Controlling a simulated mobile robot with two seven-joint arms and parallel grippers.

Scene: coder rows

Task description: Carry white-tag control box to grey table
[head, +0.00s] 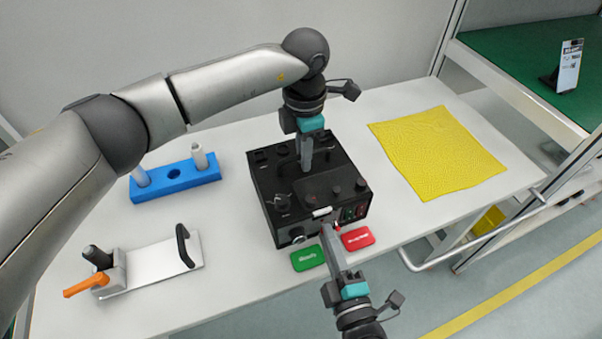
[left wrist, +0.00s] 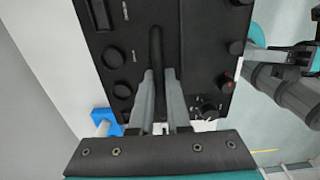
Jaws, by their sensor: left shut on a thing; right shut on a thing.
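The black control box (head: 275,207), with knobs and a small white tag (head: 322,212) at its near edge, stands on a pale table (head: 225,275). My left gripper (head: 305,168) is above the box, shut on its top handle; the left wrist view shows the black handle (left wrist: 156,50) between the two fingers. My right gripper (head: 328,235) comes in from the front, shut at the near side of the box; its exact grip is partly hidden. I cannot tell whether the box touches the table all round.
A yellow cloth (head: 437,148) lies right of the box. A blue holder with pegs (head: 177,182) and a metal plate fixture (head: 155,263) are at the left. Green (head: 307,258) and red (head: 358,238) cards lie in front. A green-topped bench (head: 520,65) stands at the right.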

